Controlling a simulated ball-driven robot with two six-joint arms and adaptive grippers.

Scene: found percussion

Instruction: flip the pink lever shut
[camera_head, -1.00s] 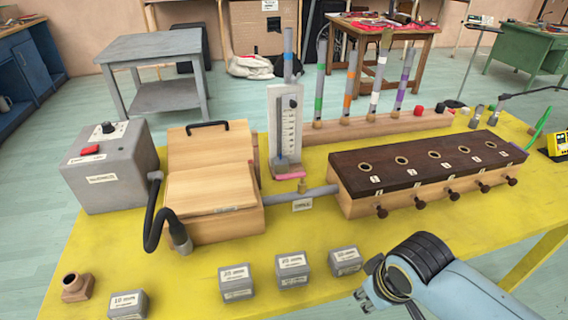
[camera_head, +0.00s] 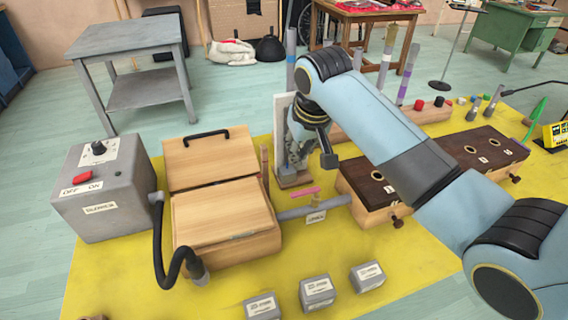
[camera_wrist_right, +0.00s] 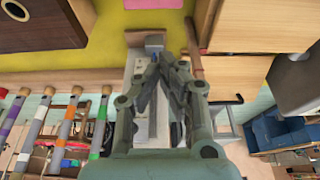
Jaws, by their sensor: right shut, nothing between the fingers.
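The pink lever (camera_head: 305,191) lies roughly flat, just above the grey pipe (camera_head: 325,205) between the wooden box and the dark-topped wooden chest. In the right wrist view, part of the pink lever (camera_wrist_right: 155,4) shows at the top edge. My right gripper (camera_head: 328,158) is in front of the white gauge panel, above and to the right of the lever, apart from it. In the right wrist view its fingers (camera_wrist_right: 170,62) meet at the tips with nothing between them. My left gripper is not in view.
The wooden box (camera_head: 225,212) stands left of the lever, the dark-topped chest (camera_head: 368,190) right of it. The gauge panel (camera_head: 284,125) stands behind and is partly hidden by my arm. Small grey labelled blocks (camera_head: 317,291) sit in front on the yellow table.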

